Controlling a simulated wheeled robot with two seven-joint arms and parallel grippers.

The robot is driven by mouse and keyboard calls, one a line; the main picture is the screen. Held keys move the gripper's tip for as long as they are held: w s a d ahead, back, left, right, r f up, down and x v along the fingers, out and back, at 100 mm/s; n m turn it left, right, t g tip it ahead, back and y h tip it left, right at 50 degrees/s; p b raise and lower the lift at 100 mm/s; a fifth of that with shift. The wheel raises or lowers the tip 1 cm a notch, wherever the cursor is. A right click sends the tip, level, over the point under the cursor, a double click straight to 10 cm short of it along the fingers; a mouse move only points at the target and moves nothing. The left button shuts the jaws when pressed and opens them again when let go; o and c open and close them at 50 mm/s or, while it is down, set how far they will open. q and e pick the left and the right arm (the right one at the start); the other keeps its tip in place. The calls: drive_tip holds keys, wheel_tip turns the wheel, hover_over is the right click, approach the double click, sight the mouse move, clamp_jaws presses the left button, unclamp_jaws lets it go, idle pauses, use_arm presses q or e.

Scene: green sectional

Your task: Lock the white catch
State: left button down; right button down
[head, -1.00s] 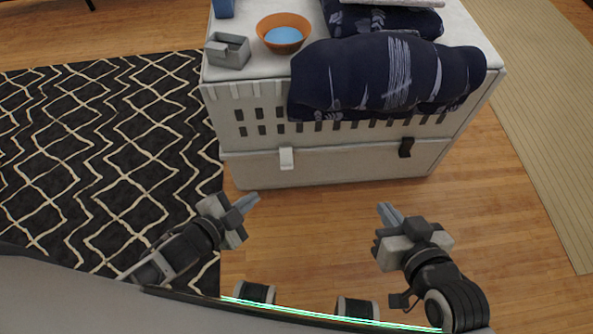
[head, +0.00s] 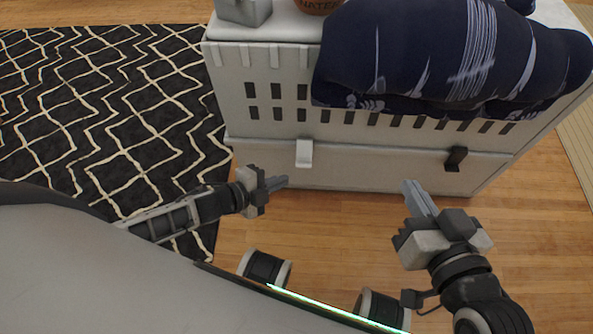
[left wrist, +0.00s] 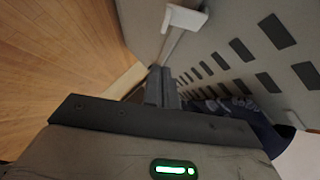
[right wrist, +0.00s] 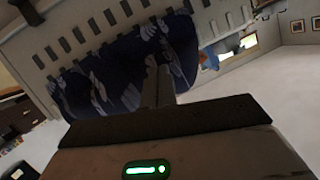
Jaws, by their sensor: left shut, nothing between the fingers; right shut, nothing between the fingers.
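The white catch (head: 304,153) is on the front of the white crate-like box (head: 375,165), at the seam between its slotted upper part and the lower panel. It also shows in the left wrist view (left wrist: 186,20). A black catch (head: 455,159) is on the same seam further right. My left gripper (head: 284,182) is shut and empty, just below and left of the white catch in the head view, apart from it. My right gripper (head: 408,187) is shut and empty, below and left of the black catch. Whether the white catch is locked I cannot tell.
A dark blue patterned cushion (head: 440,50) lies on top and hangs over the front. A grey holder (head: 243,10) and an orange bowl (head: 318,5) stand on top. A black patterned rug (head: 110,110) lies at left. Wood floor (head: 340,225) is clear before the box.

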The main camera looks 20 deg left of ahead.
sight(306, 167)
use_arm(q)
drive_tip(key=shift+w+d+f+b, duration=0.35)
drive_tip(key=shift+w+f+b, duration=0.4)
drive_tip(key=shift+w, duration=0.45)
drive_tip(key=shift+w+d+f+b, duration=0.3)
drive_tip(key=shift+w+f+b, duration=0.25)
drive_tip(key=shift+w+f, duration=0.45)
drive_tip(key=shift+w+d+f+b, duration=0.35)
drive_tip(key=shift+w+f+b, duration=0.3)
drive_tip(key=shift+w, duration=0.7)
use_arm(e)
drive_tip(key=shift+w+a+r+m+t+y, duration=0.25)
drive_tip(key=shift+a+r+m+t+y, duration=0.35)
drive_tip(key=shift+a+r+m+y, duration=0.15)
drive_tip(key=shift+d, duration=0.1)
use_arm(q)
drive_tip(key=shift+f, duration=0.15)
use_arm(e)
drive_tip(key=shift+f, duration=0.2)
